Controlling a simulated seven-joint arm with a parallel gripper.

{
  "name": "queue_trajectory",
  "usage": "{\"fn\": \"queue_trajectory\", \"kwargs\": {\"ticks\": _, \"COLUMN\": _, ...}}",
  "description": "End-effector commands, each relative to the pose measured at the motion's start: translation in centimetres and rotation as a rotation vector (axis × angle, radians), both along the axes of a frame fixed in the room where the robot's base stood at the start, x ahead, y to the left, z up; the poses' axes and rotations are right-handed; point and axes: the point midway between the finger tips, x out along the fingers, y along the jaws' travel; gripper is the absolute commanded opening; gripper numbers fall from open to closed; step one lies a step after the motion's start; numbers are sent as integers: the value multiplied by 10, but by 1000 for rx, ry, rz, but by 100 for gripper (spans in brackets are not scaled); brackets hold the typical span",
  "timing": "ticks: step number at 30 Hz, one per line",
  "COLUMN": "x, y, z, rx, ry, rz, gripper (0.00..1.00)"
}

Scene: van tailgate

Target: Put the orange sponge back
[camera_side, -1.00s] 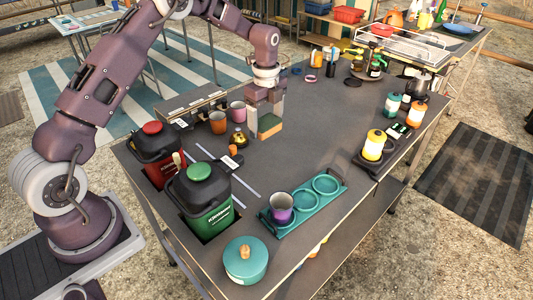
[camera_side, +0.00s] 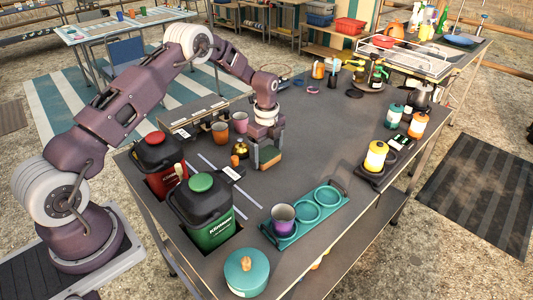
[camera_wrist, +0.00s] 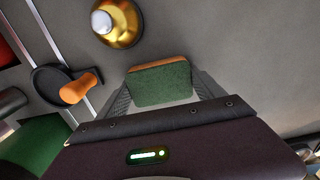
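The sponge (camera_side: 268,159) is a small block with a green upper face and an orange layer below. It is at or just above the dark table top (camera_side: 318,150), right of a brass-coloured bottle; I cannot tell whether it touches the table. My gripper (camera_side: 262,152) points down over it. In the wrist view the sponge (camera_wrist: 160,84) sits between the two fingers, its green face toward the camera and an orange edge at the far side. The fingers (camera_wrist: 163,95) are against its sides and appear shut on it.
The table's middle is clear.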

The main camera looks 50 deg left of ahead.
Motion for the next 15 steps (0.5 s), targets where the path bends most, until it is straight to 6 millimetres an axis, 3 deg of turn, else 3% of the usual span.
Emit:
{"fn": "queue_trajectory", "kwargs": {"ticks": 3, "x": 0, "y": 0, "z": 0, "rx": 0, "ry": 0, "rz": 0, "gripper": 97}}
{"fn": "queue_trajectory", "kwargs": {"ticks": 11, "x": 0, "y": 0, "z": 1, "rx": 0, "ry": 0, "rz": 0, "gripper": 97}}
{"fn": "queue_trajectory", "kwargs": {"ticks": 15, "x": 1, "y": 0, "z": 19, "rx": 1, "ry": -4, "rz": 0, "gripper": 97}}
